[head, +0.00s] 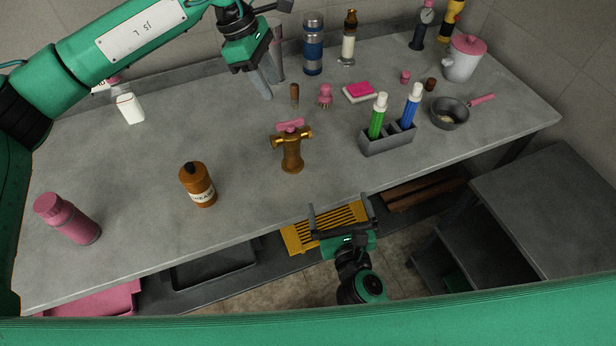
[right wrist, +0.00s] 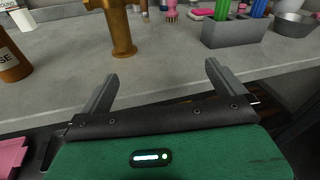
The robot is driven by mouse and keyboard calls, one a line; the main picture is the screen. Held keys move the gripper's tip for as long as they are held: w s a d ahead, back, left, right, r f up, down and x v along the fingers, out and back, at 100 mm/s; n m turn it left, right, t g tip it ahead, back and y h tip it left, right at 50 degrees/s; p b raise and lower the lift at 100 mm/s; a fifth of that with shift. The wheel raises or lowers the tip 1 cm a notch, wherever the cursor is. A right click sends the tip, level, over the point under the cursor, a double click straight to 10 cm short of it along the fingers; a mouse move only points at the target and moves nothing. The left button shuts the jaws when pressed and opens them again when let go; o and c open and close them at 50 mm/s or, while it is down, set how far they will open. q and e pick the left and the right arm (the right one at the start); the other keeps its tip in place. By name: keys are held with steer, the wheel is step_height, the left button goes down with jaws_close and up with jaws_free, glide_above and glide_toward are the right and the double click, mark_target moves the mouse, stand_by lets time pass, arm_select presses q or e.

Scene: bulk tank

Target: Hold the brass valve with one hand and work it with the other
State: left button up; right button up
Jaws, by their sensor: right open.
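The brass valve (head: 292,157) stands upright on the grey counter (head: 240,160), near the middle of its front part. A pink handle (head: 290,125) sits on its top. The right wrist view shows the valve's lower body (right wrist: 122,35), with the top cut off. My left gripper (head: 272,89) is above the back of the counter, behind and left of the valve; its two fingers are apart with nothing between them. My right gripper (head: 341,204) is open and empty at the counter's front edge, in front and right of the valve. Neither gripper touches the valve.
A brown bottle (head: 198,185) stands left of the valve. A grey holder (head: 387,140) with green and blue markers stands to its right. A pink brush (head: 325,95) and a brown cork-like piece (head: 295,93) stand behind it. The counter directly around the valve is clear.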

mark_target(289, 134)
steer(key=w+a+r+y, duration=0.3)
steer(key=w+a+r, duration=0.2)
steer(key=a, duration=0.1)
steer(key=shift+n+t, duration=0.3)
steer(key=shift+t, duration=0.1)
steer(key=x, duration=1.4)
steer(key=shift+s+a+r, duration=0.1)
steer(key=shift+a+r, duration=0.1)
steer(key=shift+a, duration=0.2)
steer(key=shift+c, duration=0.4)
